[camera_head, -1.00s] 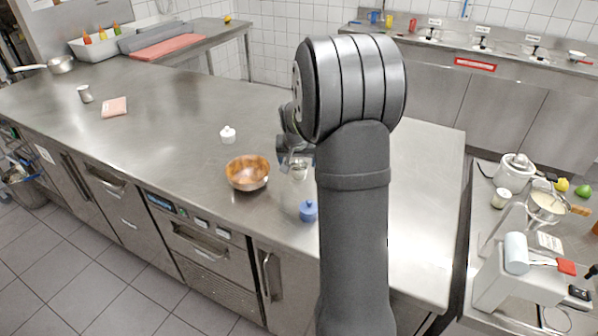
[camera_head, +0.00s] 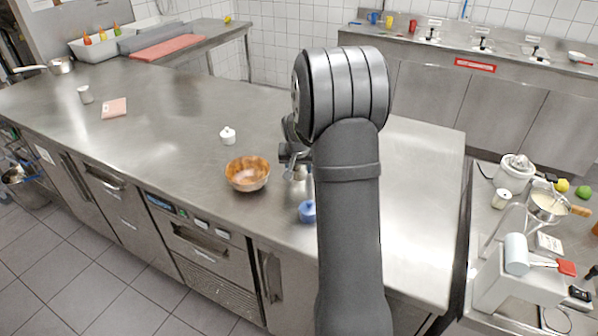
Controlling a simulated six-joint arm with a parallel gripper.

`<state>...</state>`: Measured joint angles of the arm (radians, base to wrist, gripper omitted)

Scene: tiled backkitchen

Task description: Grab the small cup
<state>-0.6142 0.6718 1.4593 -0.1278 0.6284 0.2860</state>
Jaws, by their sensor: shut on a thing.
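My gripper (camera_head: 293,161) is at the left side of my arm, above the middle of the steel counter. It is shut on a small greyish cup (camera_head: 298,174), of which only a little shows below the fingers. My arm hides the rest of the grip. I cannot tell whether the cup touches the counter.
A wooden bowl (camera_head: 247,174) stands just left of my gripper, and a blue lidded pot (camera_head: 307,211) stands just in front. A white lidded pot (camera_head: 227,136) is farther back. A metal cup (camera_head: 85,94) and a pink cloth (camera_head: 114,108) are far left. The steel counter (camera_head: 160,150) is clear between.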

